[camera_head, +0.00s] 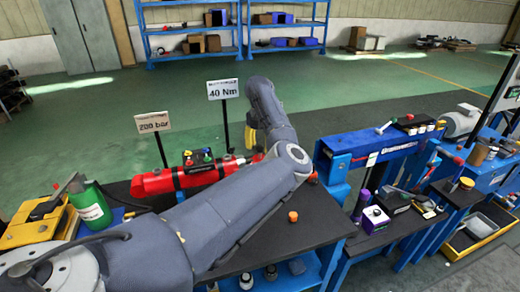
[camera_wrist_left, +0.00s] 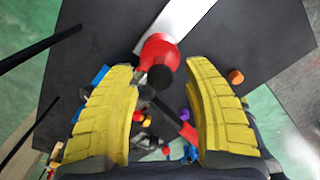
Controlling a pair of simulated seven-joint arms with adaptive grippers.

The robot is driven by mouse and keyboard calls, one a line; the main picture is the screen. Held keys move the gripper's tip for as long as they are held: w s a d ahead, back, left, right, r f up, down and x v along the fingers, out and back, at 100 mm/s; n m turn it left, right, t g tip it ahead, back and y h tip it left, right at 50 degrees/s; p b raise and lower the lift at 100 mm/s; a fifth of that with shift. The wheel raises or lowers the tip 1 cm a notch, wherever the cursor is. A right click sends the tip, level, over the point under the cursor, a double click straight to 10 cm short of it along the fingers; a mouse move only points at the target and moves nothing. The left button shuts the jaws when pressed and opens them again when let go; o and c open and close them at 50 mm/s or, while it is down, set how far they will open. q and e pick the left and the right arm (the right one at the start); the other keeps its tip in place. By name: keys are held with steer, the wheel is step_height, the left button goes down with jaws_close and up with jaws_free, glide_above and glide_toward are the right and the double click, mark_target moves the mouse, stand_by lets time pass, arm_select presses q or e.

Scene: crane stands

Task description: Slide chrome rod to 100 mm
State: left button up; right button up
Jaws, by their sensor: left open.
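A red cylinder (camera_head: 185,178) with black bands lies on the dark bench, with small coloured fittings on top. My left gripper (camera_head: 258,157) is at its right end, mostly hidden behind my own arm. In the left wrist view my gripper (camera_wrist_left: 158,67) is open, its two yellow fingers apart. A red rounded end (camera_wrist_left: 158,50) with a dark tip shows between the fingertips, with no clear grip on it. A pale grey bar (camera_wrist_left: 184,18) runs from it to the upper right; I cannot tell whether this is the chrome rod. My right gripper is out of view.
Signs reading 200 bar (camera_head: 153,122) and 40 Nm (camera_head: 222,89) stand on thin posts behind the bench. An orange cap (camera_head: 293,216) sits on clear bench top. A green canister (camera_head: 92,207) is at left. A blue stand (camera_head: 375,145) with tools is at right.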

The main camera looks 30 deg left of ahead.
arm_select(q)
steer(key=shift+f, duration=0.55)
steer(key=shift+c, duration=0.3)
jaws_close()
